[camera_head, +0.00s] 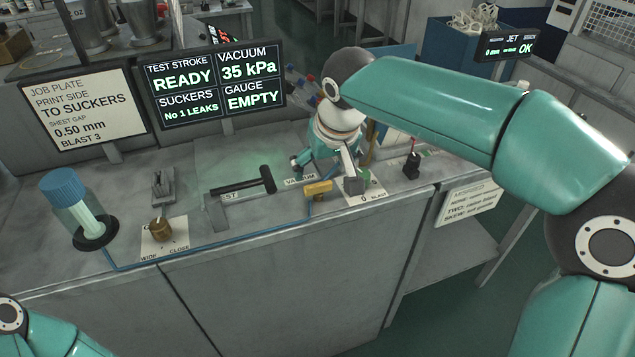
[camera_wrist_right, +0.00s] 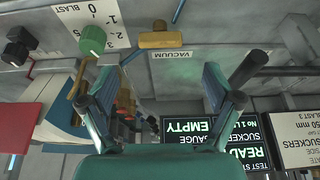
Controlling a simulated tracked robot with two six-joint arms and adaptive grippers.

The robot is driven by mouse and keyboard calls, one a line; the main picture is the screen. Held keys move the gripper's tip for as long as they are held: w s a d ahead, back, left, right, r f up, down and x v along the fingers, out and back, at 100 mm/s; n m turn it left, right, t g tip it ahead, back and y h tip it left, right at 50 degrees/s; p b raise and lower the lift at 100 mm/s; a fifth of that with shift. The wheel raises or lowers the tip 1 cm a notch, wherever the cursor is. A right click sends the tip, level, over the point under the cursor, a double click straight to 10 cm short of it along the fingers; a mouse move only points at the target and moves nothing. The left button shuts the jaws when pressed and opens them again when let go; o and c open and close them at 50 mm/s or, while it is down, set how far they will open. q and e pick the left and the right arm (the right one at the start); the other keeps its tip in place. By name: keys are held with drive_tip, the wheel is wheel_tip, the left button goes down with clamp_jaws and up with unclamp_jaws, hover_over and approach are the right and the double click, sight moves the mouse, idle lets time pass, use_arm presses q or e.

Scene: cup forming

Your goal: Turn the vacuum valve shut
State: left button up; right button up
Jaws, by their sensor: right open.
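The vacuum valve is a yellow bar handle (camera_head: 318,188) on the bench beside a VACUUM label. The bar lies roughly left to right, with a blue tube (camera_head: 215,244) running to it along the bench's front edge. The handle also shows at the top middle of the right wrist view (camera_wrist_right: 160,40). My right gripper (camera_head: 325,169) is open above the bench by the valve. In the right wrist view its two fingers (camera_wrist_right: 147,78) stand wide apart with nothing between the tips, and the handle appears beyond them, apart from both. My left gripper is out of view.
A green BLAST knob (camera_wrist_right: 92,39) sits close beside the valve. A black-handled lever (camera_head: 240,183) stands left of it, and a black switch (camera_head: 412,163) to the right. A screen (camera_head: 218,84) reads vacuum 35 kPa, gauge EMPTY. A blue-capped jar (camera_head: 64,190) stands far left.

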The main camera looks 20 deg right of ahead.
sight(318, 184)
drive_tip(key=x, duration=0.7)
drive_tip(key=shift+w+f, duration=0.1)
drive_tip(key=c, duration=1.1)
